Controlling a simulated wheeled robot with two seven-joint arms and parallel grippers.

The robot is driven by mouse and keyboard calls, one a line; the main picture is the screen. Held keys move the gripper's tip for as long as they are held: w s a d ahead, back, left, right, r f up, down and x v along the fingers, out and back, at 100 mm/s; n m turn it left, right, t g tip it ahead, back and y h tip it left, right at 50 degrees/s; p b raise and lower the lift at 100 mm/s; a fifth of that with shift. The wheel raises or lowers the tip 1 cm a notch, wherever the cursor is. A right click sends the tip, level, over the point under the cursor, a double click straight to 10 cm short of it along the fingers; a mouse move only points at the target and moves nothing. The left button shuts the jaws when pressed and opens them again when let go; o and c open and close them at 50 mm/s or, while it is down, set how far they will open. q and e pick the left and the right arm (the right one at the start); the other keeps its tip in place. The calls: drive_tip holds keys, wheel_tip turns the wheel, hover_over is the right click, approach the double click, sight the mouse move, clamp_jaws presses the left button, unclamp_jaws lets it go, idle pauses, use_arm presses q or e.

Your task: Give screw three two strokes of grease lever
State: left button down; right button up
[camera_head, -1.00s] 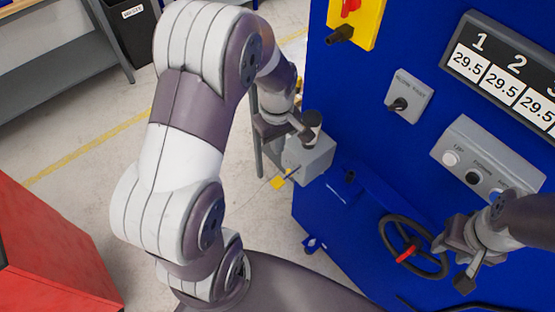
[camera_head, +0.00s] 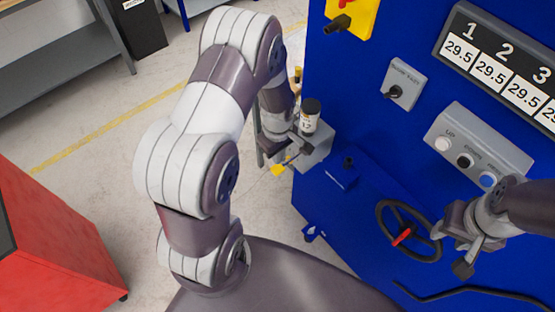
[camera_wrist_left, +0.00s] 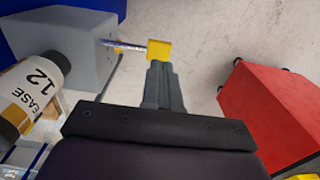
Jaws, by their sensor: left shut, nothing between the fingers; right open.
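The grease unit is a grey box (camera_head: 320,145) on the blue machine's side, with a grease bottle (camera_head: 310,115) on top. In the left wrist view the bottle (camera_wrist_left: 38,90) reads GREASE 12, beside the grey box (camera_wrist_left: 75,50). A thin lever with a yellow end (camera_head: 278,169) sticks out from the box. My left gripper (camera_head: 284,155) is beside the box. In the left wrist view its shut, empty fingers (camera_wrist_left: 160,70) point at the yellow lever end (camera_wrist_left: 159,50), very close; contact is unclear. My right gripper (camera_head: 463,248) is open near the handwheel. Screw numbering at the grease unit is not visible.
The blue machine front holds a handwheel (camera_head: 409,232) with a red knob, a button box (camera_head: 478,150), a dial box (camera_head: 403,84) and a display (camera_head: 500,65) reading 29.5 several times. A red cabinet (camera_head: 55,245) stands left; open floor lies between.

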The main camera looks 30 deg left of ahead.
sight(275, 170)
use_arm(q)
wheel_tip(275, 170, down, 4)
drive_tip(key=shift+r+p, duration=0.15)
drive_tip(key=shift+p, duration=0.3)
drive_tip(key=shift+f, duration=0.3)
drive_tip(key=f+b, duration=0.1)
drive_tip(key=f, duration=0.1)
drive_tip(key=f+b, duration=0.2)
drive_tip(key=shift+s+a, duration=0.15)
drive_tip(key=shift+s, duration=0.25)
drive_tip(key=shift+w+r, duration=0.1)
drive_tip(key=shift+r, duration=0.2)
drive_tip(key=shift+r+p, duration=0.4)
drive_tip(key=shift+p, duration=0.25)
drive_tip(key=shift+r+p, duration=0.35)
drive_tip(key=shift+r, duration=0.05)
